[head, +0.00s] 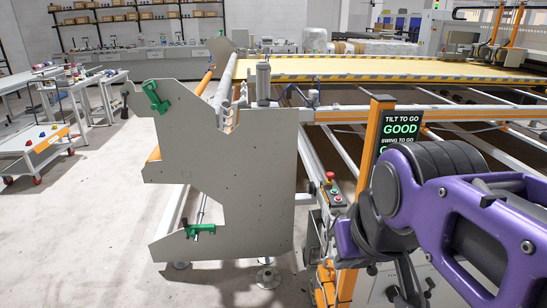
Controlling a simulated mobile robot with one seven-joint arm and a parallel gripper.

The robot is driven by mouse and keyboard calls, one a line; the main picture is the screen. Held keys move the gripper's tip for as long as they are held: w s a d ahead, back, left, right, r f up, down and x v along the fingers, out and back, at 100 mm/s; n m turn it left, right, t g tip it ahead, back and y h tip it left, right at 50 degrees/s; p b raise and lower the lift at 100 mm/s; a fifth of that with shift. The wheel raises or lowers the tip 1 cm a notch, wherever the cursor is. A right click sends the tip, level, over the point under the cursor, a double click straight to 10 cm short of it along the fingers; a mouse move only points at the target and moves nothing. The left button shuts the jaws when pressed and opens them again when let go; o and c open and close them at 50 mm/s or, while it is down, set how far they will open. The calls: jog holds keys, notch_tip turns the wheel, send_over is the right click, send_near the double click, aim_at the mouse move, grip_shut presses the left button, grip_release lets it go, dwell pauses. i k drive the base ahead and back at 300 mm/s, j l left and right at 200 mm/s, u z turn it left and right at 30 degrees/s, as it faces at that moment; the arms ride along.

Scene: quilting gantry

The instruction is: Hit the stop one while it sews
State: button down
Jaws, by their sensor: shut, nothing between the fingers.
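A small grey control box (332,190) sits on the side rail of the quilting frame, just right of the large grey end plate. A red mushroom-shaped stop button (330,176) tops it, with a green button (334,190) below; any smaller controls are too small to make out. My purple arm fills the right side. The dark end of my gripper (405,292) shows at the bottom, below and right of the box, apart from the buttons. It is shut and empty, partly hidden by my arm and cut by the frame edge.
The grey end plate (215,180) with green clamps stands left of the box. The quilting gantry (465,40) is at the back right.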

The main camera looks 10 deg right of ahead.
aim_at(329, 174)
jog(key=u, duration=0.95)
jog(key=i+j+u, duration=0.15)
jog(key=j, duration=0.2)
jog(key=j+u, duration=0.15)
jog(key=j, duration=0.2)
jog(key=i+j+u, duration=0.55)
jog(key=i+j, duration=0.35)
jog(key=i+z, duration=0.5)
jog(key=i+j+z, duration=0.2)
jog(key=z, duration=0.25)
jog(key=i+l+z, duration=0.1)
jog(key=i+z, duration=0.4)
jog(key=z, duration=0.2)
jog(key=i+z, duration=0.25)
jog(key=z, duration=0.15)
jog(key=i+z, duration=0.95)
jog(key=k+j, duration=0.05)
jog(key=k, duration=0.05)
